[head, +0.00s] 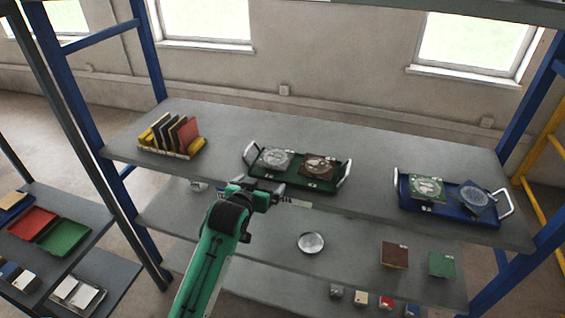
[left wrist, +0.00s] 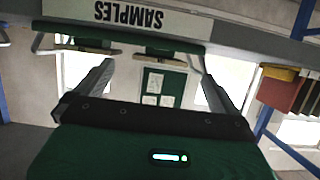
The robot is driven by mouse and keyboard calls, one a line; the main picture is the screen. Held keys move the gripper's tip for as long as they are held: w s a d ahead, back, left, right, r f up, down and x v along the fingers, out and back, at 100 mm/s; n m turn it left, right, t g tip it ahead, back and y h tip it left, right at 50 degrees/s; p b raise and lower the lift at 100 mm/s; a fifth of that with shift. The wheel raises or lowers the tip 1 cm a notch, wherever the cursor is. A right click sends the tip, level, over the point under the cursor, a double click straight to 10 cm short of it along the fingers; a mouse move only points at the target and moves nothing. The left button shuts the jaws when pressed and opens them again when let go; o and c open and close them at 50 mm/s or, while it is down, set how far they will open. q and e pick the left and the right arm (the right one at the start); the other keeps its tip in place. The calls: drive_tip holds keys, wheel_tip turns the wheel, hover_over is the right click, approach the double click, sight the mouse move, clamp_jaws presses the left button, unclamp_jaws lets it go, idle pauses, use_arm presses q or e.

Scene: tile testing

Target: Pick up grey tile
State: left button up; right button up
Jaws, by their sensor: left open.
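The grey tile (head: 276,159), with a pale round pattern on it, lies on the left half of the green tray (head: 313,184) on the upper shelf. My left gripper (head: 283,197) is at the shelf's front edge, in front of the tray and apart from the tile. In the left wrist view my left gripper (left wrist: 157,72) is open, with nothing between its fingers. I cannot tell there which tile is grey. My right gripper is not in view.
A brown patterned tile (head: 318,166) lies on the green tray's right half. A blue tray (head: 450,212) with two tiles stands at right, a yellow rack (head: 170,150) of upright tiles at left. The SAMPLES label (left wrist: 128,14) is on the shelf edge. Metal handles rise at the tray ends.

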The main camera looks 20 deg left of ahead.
use_arm(q)
drive_tip(key=w+r, duration=0.1)
drive_tip(key=r, duration=0.1)
drive_tip(key=p, duration=0.2)
approach(275, 157)
drive_tip(key=shift+t, duration=0.3)
drive_tip(key=x, duration=0.4)
drive_tip(key=shift+w+d+f, duration=0.15)
drive_tip(key=shift+w+f, duration=0.15)
drive_tip(key=shift+f, duration=0.15)
drive_tip(key=shift+w+p, duration=0.35)
drive_tip(key=shift+p, duration=0.05)
drive_tip(key=p+x, duration=0.2)
drive_tip(key=x, duration=0.1)
drive_tip(key=shift+w, duration=0.35)
drive_tip(key=shift+w+f, duration=0.3)
drive_tip(key=shift+w, duration=0.15)
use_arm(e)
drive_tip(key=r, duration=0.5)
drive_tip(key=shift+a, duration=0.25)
